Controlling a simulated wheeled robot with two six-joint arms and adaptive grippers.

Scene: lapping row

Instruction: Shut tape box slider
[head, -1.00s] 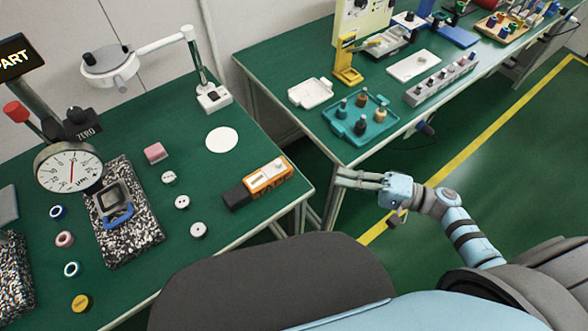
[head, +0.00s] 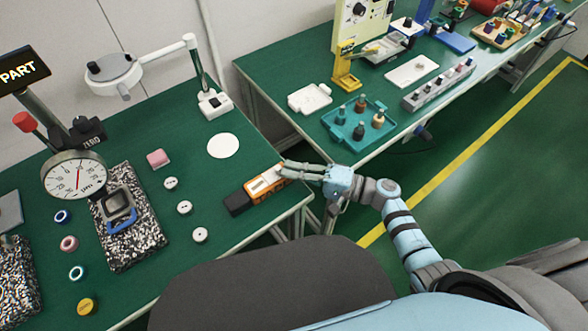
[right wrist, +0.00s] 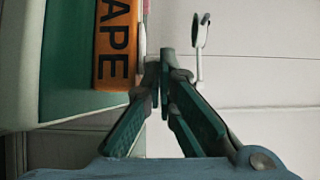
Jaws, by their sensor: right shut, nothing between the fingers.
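The orange tape box (head: 254,195) with a black end lies near the right edge of the left green bench. A pale panel (head: 265,183) shows on its top; I cannot make out how its slider stands. My right gripper (head: 286,169) is at the box's far right end, its shut fingers overlapping that end in the head view. In the right wrist view the orange side of the box (right wrist: 114,40) with the letters "APE" is left of the shut, empty fingertips (right wrist: 165,60); contact cannot be told. My left gripper is not in view.
A white disc (head: 223,146) and several small white rings lie left of the box. A lamp stand (head: 214,103) stands behind. A second bench with a teal tray (head: 354,126) is to the right, across a gap.

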